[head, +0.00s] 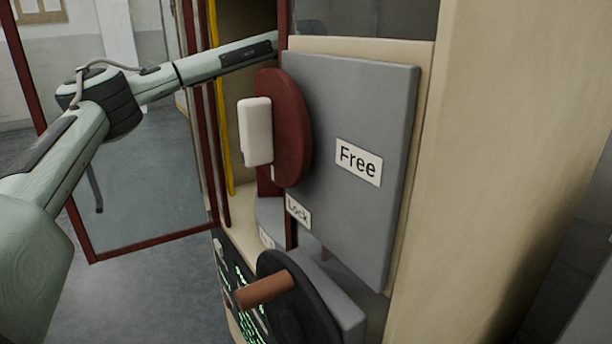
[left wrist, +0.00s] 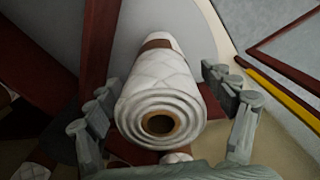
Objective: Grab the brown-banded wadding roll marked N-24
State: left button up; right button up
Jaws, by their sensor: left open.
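A white quilted wadding roll (left wrist: 160,88) lies end-on in the middle of the left wrist view, its brown core hole facing the camera. Brown shows near its far end; no N-24 mark can be read. My left gripper (left wrist: 160,84) is open, with one finger on each side of the roll. The left finger is close to the roll and a gap shows at the right; contact cannot be told. In the head view my left arm reaches into the cabinet, and its gripper is hidden behind the grey panel (head: 350,220). My right gripper is not in view.
More white padding (left wrist: 32,171) shows at the lower left of the wrist view. In the head view, a dark red disc (head: 294,125) with a white handle (head: 255,130) and a crank wheel (head: 300,310) stand by the opening. A red-framed glass door (head: 140,170) stands open.

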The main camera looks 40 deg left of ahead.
pick_arm(q)
jog(key=shift+f, duration=0.65)
jog(key=c, duration=1.3)
jog(key=shift+o, duration=0.2)
